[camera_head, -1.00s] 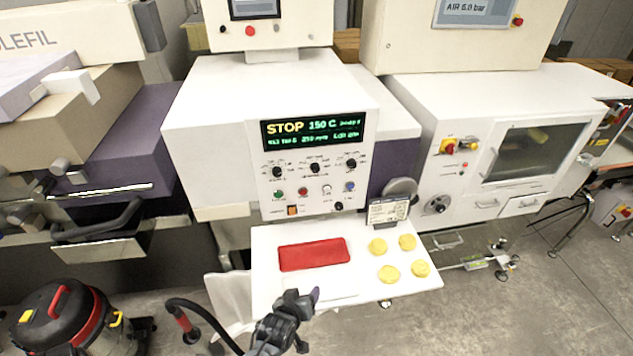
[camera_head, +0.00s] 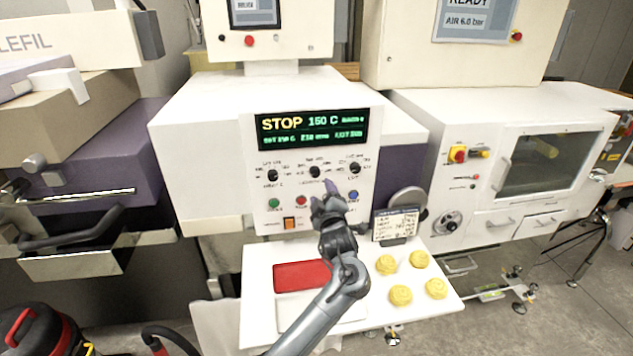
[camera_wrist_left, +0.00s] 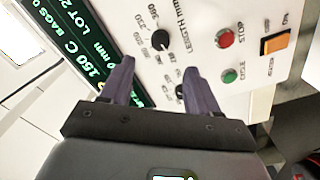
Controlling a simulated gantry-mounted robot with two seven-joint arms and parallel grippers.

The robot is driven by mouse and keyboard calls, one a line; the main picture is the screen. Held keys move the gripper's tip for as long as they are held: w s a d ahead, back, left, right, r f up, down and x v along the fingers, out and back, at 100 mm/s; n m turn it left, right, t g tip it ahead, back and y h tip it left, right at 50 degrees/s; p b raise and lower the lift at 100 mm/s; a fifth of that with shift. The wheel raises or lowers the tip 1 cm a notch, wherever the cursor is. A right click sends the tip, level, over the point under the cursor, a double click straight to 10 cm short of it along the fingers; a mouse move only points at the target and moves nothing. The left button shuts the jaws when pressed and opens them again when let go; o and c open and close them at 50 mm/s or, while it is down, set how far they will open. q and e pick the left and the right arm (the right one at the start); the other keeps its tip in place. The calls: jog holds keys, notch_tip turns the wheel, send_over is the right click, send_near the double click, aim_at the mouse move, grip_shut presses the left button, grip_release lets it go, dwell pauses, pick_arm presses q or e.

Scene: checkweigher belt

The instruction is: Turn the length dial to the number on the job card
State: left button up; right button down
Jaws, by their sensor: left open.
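The length dial (camera_head: 315,172) is the middle of three black knobs on the white control panel. It also shows in the left wrist view (camera_wrist_left: 160,40), labelled "LENGTH mm"; its setting is too small to read surely. My left gripper (camera_head: 327,190) is in front of the panel, just below the dial in the head view. In the left wrist view its two purple fingers (camera_wrist_left: 157,75) are apart, with nothing between them; the dial lies beyond the fingertips. The job card (camera_head: 396,224) stands at the shelf's back right; its writing is too small to read. My right gripper is out of view.
The left knob (camera_head: 272,175) and right knob (camera_head: 355,168) flank the dial. Below are a green button (camera_head: 274,203), a red button (camera_head: 301,201) and an orange switch (camera_head: 290,224). The display (camera_head: 311,129) reads STOP 150 C. The shelf holds a red pad (camera_head: 301,276) and several yellow discs.

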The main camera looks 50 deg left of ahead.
aim_at(315, 174)
pick_arm(q)
jog(key=x, duration=0.8)
jog(key=shift+s+r+p, duration=0.1)
jog(key=shift+p, duration=0.25)
jog(key=shift+x, duration=0.9)
jog(key=c, duration=1)
jog(key=shift+c, duration=0.2)
